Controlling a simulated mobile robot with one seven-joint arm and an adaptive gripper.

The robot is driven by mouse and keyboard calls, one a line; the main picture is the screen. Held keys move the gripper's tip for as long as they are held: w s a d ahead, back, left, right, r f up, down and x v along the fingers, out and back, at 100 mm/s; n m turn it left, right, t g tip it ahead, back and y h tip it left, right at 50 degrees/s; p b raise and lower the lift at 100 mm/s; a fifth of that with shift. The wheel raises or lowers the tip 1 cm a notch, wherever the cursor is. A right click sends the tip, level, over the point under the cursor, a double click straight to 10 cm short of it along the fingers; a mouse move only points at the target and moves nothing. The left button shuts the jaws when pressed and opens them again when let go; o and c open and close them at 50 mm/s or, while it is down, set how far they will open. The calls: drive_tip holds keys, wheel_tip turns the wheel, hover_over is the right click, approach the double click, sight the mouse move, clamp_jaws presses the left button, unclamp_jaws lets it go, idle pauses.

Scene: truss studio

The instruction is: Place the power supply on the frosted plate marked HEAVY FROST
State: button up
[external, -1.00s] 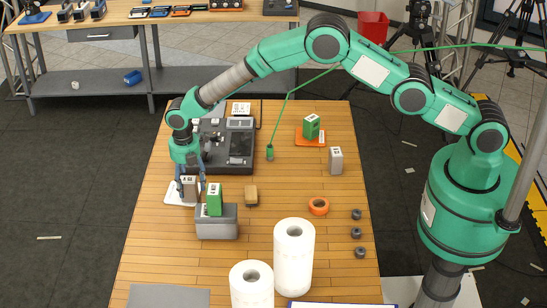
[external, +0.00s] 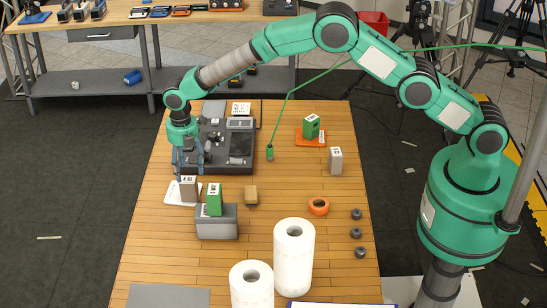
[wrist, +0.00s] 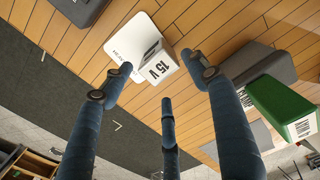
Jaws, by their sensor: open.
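A small grey-and-white box-shaped power supply (external: 190,190) stands on a white plate (external: 173,197) at the table's left side. The supply sits towards one edge of the plate. My gripper (external: 187,172) is open and empty just above the supply. In the wrist view its fingers (wrist: 163,82) are spread and apart from it.
A grey holder (external: 217,229) with a green box (external: 214,198) stands close by. A dark console (external: 232,155) lies behind.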

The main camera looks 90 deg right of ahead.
drive_tip(key=shift+r, duration=2.65)
drive_tip(key=shift+r, duration=0.1)
drive_tip(key=s+a+r+m, duration=0.1)
drive_tip(key=s+r, duration=0.2)
drive_tip(key=r, duration=0.3)
drive_tip(key=s+a+r+m+t, duration=0.1)
drive_tip(key=s+r+m, duration=0.1)
drive_tip(key=s+r, duration=0.3)
drive_tip(key=s+a+r+m, duration=0.1)
drive_tip(key=s+r, duration=0.1)
drive_tip(key=r, duration=0.6)
drive_tip(key=s+a+r+m+t, duration=0.1)
drive_tip(key=s+a+r+m, duration=0.1)
drive_tip(key=s+r, duration=0.6)
drive_tip(key=s+a+r+m+t, duration=0.1)
drive_tip(key=s+a+r+m, duration=0.15)
drive_tip(key=s+r, duration=0.5)
drive_tip(key=s+a+r+m+t, duration=0.15)
drive_tip(key=s+m, duration=0.35)
drive_tip(key=s, duration=1.4)
drive_tip(key=s+f+m, duration=0.2)
drive_tip(key=s, duration=0.7)
drive_tip(key=s+a+f+m+t, duration=0.1)
drive_tip(key=s+f+m, duration=0.1)
drive_tip(key=s, duration=0.7)
drive_tip(key=shift+a, duration=0.25)
